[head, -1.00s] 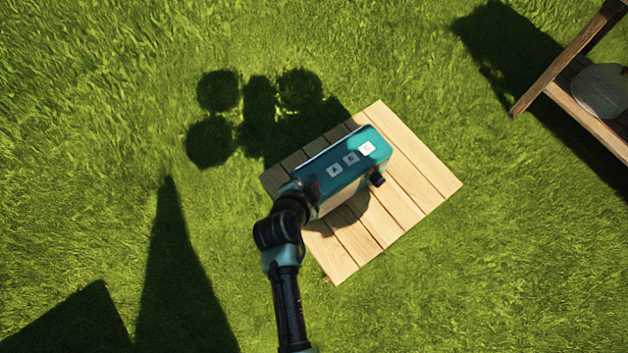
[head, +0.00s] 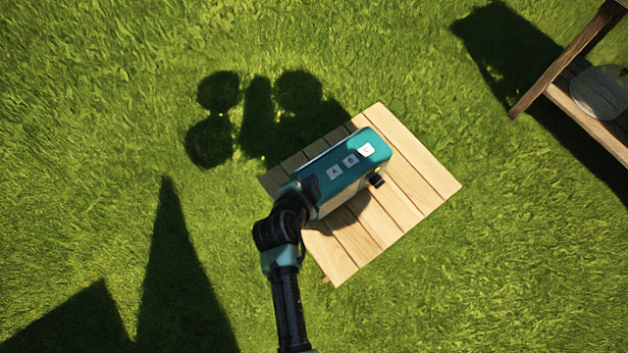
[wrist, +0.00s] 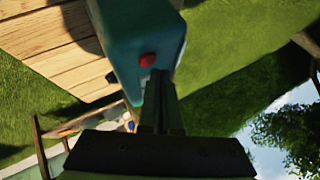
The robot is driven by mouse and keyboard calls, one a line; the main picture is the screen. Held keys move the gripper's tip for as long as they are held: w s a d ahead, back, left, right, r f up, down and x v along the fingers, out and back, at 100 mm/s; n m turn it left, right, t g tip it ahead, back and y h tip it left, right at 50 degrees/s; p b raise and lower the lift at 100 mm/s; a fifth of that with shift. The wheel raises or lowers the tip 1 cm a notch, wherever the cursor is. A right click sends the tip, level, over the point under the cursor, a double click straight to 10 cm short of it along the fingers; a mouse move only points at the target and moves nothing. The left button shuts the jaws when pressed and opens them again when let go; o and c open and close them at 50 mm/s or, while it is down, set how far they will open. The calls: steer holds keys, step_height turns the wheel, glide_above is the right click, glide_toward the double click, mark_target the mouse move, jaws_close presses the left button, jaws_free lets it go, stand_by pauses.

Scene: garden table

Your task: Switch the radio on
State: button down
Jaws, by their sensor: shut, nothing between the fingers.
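The teal radio (head: 345,165) stands on the small wooden table, with buttons marked A, B and C on its top and a dark knob (head: 377,181) on its right long side. In the wrist view, the radio (wrist: 140,25) fills the top middle, and a red button (wrist: 148,60) shows on its end face. My gripper (wrist: 160,82) is shut and empty, its fingertips at that end face just below the red button. I cannot tell whether they touch it. In the head view, my wrist is at the radio's lower-left end and the fingertips are hidden.
The slatted wooden table (head: 420,185) has bare room right of the radio. A wooden bench-like piece (head: 585,120) with a round pale object (head: 600,92) stands at the upper right. Grass surrounds the table.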

step_height(320, 180, up, 6)
steer(key=p, duration=0.4)
steer(key=shift+p, duration=0.4)
stand_by(0.3)
